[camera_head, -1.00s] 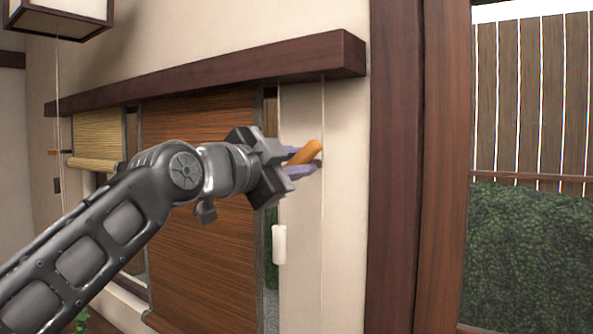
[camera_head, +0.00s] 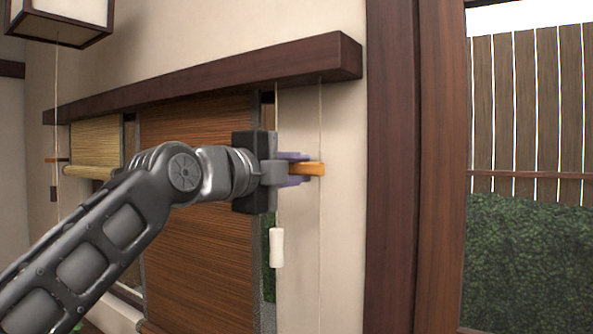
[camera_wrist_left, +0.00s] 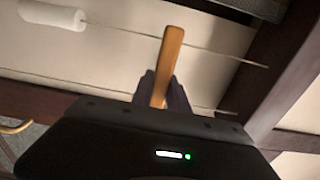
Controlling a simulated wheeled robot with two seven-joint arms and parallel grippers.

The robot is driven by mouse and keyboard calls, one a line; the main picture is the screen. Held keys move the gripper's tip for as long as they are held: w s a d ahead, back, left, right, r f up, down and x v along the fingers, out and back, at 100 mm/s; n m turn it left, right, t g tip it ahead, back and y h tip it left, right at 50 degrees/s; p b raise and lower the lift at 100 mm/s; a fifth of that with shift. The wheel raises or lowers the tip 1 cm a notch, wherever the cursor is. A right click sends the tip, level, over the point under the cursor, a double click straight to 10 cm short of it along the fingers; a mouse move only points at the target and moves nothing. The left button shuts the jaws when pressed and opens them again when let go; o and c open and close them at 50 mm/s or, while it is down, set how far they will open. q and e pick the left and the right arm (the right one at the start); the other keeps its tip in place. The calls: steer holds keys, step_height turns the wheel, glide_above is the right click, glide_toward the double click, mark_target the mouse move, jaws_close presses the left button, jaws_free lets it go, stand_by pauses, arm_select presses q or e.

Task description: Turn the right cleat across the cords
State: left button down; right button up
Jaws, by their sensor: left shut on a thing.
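The right cleat (camera_head: 309,169) is an orange wooden bar on the cream wall below the dark rail. It lies about level in the head view, across the line of a thin cord (camera_head: 320,120). My left gripper (camera_head: 303,169) is shut on the cleat, with purple fingers above and below it. In the left wrist view the cleat (camera_wrist_left: 171,55) stands up from between the dark fingers, and a thin cord (camera_wrist_left: 220,54) runs by it. A white cord pull (camera_head: 276,247) hangs below the gripper; it also shows in the left wrist view (camera_wrist_left: 52,15). My right gripper is out of view.
A brown blind (camera_head: 200,270) hangs behind my left arm. A dark rail (camera_head: 200,78) runs above, and a wooden post (camera_head: 393,170) stands to the right. A smaller yellow blind (camera_head: 95,145) with another cleat (camera_head: 57,160) is at the far left.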

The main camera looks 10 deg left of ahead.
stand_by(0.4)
arm_select(q)
steer(key=c, duration=1.3)
jaws_free()
steer(key=b+v, duration=0.2)
steer(key=v, duration=0.6)
steer(key=shift+f, duration=0.1)
